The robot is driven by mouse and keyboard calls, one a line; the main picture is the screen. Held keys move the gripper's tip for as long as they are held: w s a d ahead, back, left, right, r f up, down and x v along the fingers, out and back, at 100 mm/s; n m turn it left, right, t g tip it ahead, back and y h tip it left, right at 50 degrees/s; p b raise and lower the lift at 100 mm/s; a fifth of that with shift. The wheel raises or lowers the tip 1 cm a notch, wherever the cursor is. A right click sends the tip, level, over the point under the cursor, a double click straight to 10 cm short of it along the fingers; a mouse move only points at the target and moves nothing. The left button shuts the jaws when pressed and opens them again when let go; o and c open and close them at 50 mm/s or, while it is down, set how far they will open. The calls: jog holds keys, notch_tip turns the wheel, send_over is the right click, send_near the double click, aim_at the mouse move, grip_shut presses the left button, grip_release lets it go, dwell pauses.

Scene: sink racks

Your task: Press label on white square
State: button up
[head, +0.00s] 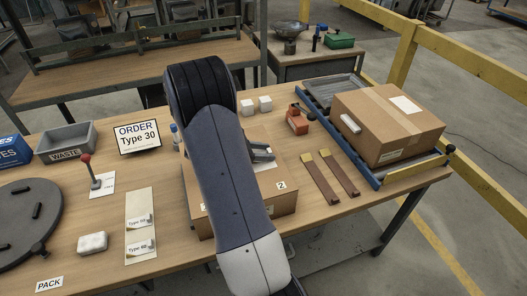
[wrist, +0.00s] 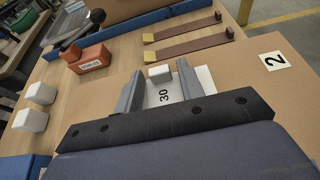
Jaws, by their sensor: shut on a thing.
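My gripper (wrist: 160,75) is shut on a label (wrist: 165,95) marked 30, with its small pale grip block (wrist: 159,72) between the fingertips. The label is over the white square (wrist: 207,82) on top of the cardboard box marked 2 (wrist: 235,105). Part of the square shows to the right of the fingers; the rest is hidden. I cannot tell whether the label touches it. In the head view my gripper (head: 262,154) is over the box (head: 285,182), and my arm hides much of it. The order sign (head: 137,136) reads Type 30.
White blocks (head: 256,105) and a red-orange tool (head: 297,121) stand behind the box. Two brown strips (head: 330,176) lie right of it. A taped carton (head: 388,120) sits on the blue-railed conveyor.

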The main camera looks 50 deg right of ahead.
jog(key=shift+f, duration=0.1)
dwell(0.3)
jog(key=o, duration=1)
jog(key=b+v, duration=0.1)
jog(key=v, duration=1)
jog(key=shift+s, duration=0.1)
jog(key=shift+d, duration=0.15)
jog(key=p+x, duration=0.1)
jog(key=x, duration=0.9)
jog(key=shift+s+d+f, duration=0.15)
jog(key=shift+s+d, duration=0.05)
jog(key=shift+d, duration=0.1)
jog(key=shift+r, duration=0.3)
